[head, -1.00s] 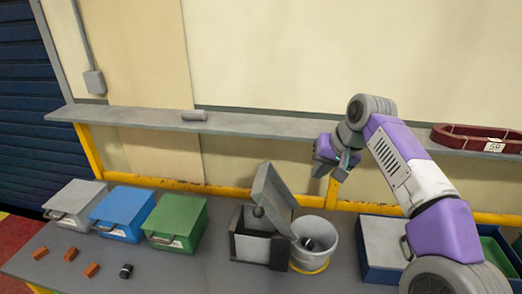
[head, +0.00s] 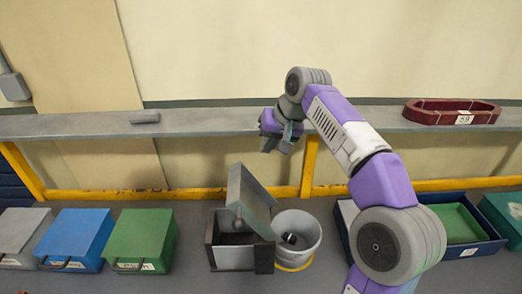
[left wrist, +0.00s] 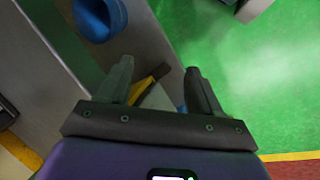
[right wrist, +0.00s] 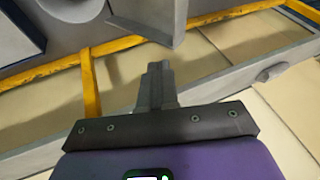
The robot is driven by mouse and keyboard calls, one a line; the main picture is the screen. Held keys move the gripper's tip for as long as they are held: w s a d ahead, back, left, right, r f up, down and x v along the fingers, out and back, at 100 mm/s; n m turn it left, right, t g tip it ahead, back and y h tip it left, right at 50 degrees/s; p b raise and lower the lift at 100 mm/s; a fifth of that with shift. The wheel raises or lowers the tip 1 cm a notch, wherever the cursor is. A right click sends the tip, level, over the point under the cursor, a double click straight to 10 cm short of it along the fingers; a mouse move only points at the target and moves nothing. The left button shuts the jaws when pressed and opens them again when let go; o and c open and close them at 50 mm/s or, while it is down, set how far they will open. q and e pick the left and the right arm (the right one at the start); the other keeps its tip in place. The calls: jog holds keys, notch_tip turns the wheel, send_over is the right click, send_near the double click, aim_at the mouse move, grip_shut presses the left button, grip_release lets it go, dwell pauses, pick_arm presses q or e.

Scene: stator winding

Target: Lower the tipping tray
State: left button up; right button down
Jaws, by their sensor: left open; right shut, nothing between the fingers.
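The tipping tray (head: 250,198) is a grey flat tray, tilted steeply up above a dark-sided box (head: 236,255) on the bench. Its lower end points at a white bucket (head: 297,236) on the right, which holds a dark object. My right gripper (head: 279,143) is shut and empty, above and behind the raised tray, near the wall shelf. The right wrist view shows its closed fingers (right wrist: 157,72) below a grey plate-like part (right wrist: 150,22), apart from it; this is probably the tray.
Grey (head: 22,236), blue (head: 76,238) and green (head: 142,238) lidded boxes stand left on the bench. A blue tray (head: 487,247) holding a green one is at right. The shelf (head: 200,121) carries a grey cylinder (head: 145,117) and a dark red frame (head: 450,111).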

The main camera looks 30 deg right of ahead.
jog(key=a+b+x, duration=0.1)
jog(key=a+x, duration=0.1)
jog(key=x, duration=0.9)
jog(key=shift+w+a+r, duration=0.25)
